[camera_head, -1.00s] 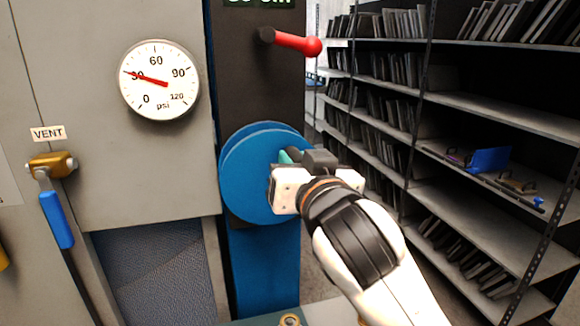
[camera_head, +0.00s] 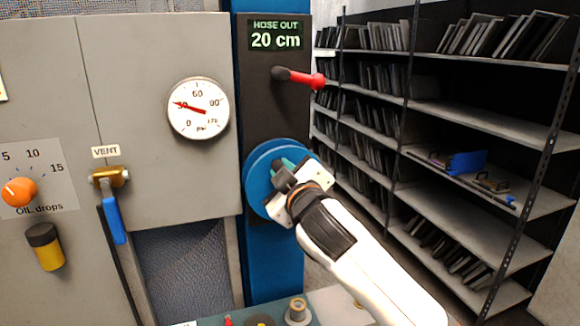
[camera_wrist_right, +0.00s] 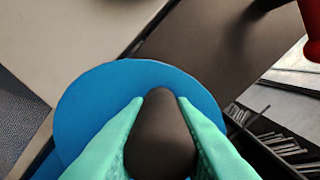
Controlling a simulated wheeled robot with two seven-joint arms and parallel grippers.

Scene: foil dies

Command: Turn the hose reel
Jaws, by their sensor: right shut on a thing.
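The hose reel (camera_head: 255,187) is a blue round disc on a blue and black post in the head view. It also fills the middle of the right wrist view (camera_wrist_right: 85,115). My right gripper (camera_head: 283,174) is at the reel's face and covers part of it. In the right wrist view its green fingers (camera_wrist_right: 158,130) are shut on the reel's dark rounded handle (camera_wrist_right: 159,145), one finger on each side. A display (camera_head: 275,38) above the reel reads "HOSE OUT 20 cm". My left gripper is not in view.
A red-tipped lever (camera_head: 300,78) sticks out above the reel. Left of it, a grey cabinet carries a psi gauge (camera_head: 198,108), a blue-handled vent valve (camera_head: 113,215) and an orange oil knob (camera_head: 19,191). Dark shelving (camera_head: 455,190) stands at the right.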

